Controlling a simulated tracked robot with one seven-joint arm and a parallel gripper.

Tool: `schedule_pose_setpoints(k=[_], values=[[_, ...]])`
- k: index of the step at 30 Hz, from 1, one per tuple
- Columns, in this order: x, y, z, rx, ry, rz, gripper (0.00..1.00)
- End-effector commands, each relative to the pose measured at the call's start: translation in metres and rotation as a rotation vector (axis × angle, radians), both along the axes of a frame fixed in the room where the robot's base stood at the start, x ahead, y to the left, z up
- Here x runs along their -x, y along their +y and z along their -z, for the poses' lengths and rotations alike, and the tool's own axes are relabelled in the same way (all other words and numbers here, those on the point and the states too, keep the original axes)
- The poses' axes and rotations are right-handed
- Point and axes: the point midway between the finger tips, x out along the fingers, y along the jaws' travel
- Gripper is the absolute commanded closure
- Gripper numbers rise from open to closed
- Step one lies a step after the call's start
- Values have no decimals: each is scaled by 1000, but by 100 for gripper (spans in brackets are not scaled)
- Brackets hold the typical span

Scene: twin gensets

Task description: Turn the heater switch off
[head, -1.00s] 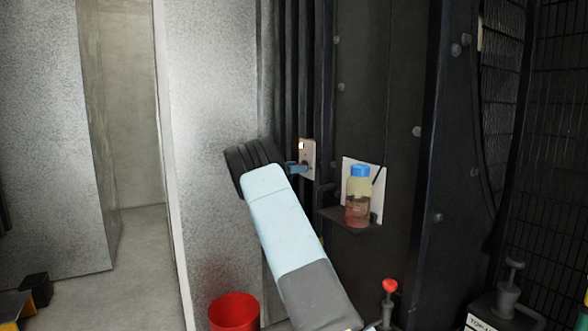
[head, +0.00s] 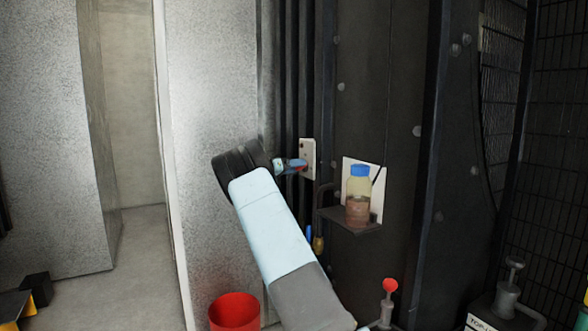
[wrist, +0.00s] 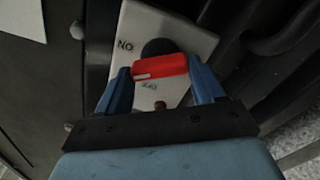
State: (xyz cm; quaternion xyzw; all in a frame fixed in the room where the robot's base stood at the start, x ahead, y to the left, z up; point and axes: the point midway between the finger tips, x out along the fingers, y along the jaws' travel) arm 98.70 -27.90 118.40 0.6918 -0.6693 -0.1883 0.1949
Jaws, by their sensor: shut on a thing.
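The heater switch is a red handle (wrist: 160,67) on a dark round hub, mounted on a pale plate (wrist: 190,42) that tilts in the wrist view. Letters reading "NO" and a smaller, hard-to-read mark show on the plate. A small brown dot (wrist: 160,105), perhaps a lamp, sits lower on it and does not glow. In the head view the plate (head: 308,152) is on the dark panel, with no lit lamp visible. My gripper (wrist: 160,72) is shut on the red handle, one blue finger at each end. In the head view my gripper (head: 303,164) reaches the plate from the left.
A small shelf (head: 345,219) with a blue-capped bottle (head: 358,195) juts out right of the plate. A red bucket (head: 234,312) stands below. A red-knobbed lever (head: 389,287) is at lower right. Dark vertical pipes run behind my arm.

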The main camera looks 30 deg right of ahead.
Motion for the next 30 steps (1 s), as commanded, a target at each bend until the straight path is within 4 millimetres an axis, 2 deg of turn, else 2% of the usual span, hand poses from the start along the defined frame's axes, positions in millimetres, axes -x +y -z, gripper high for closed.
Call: schedule_pose_setpoints(k=[21,30], values=[[-5,1,1,26,673,-5,62],[-5,1,2,31,893,-4,62]])
